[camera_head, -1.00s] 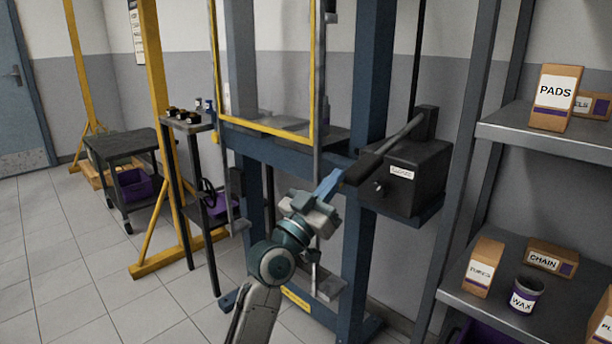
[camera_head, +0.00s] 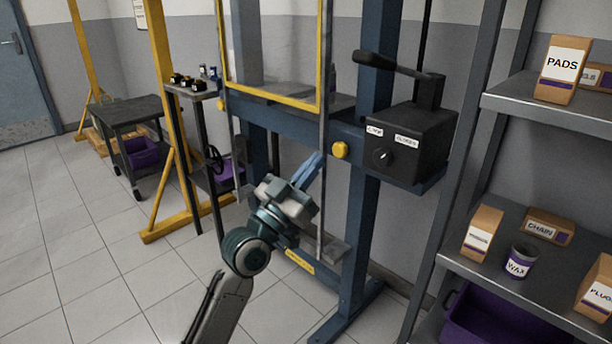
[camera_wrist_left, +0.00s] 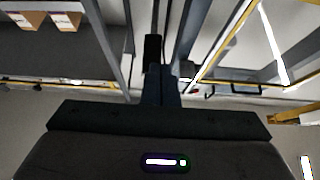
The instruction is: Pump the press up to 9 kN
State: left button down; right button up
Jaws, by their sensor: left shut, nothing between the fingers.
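The press is a blue steel frame (camera_head: 357,220) with a yellow-edged guard (camera_head: 271,95) across its opening. Its black pump box (camera_head: 412,145) sits on a bracket at the right post, with a small knob and two white labels on its front. The pump lever (camera_head: 400,68) points left from the top of the box, raised, with its dark grip at the free end. My left gripper (camera_head: 316,160) is shut and empty, below and left of the lever and apart from it. Its shut fingers also show in the wrist view (camera_wrist_left: 161,88). No force reading is legible.
A yellow button (camera_head: 340,150) is on the press beam near my left gripper. Shelves (camera_head: 540,110) with boxes and a wax tin (camera_head: 518,262) stand at the right. A dark cart (camera_head: 125,108) stands at the left. The tiled floor at lower left is clear.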

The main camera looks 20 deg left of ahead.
pick_arm(q)
jog(key=shift+v, duration=0.9)
jog(key=c, duration=2.2)
grip_release()
dwell(0.6)
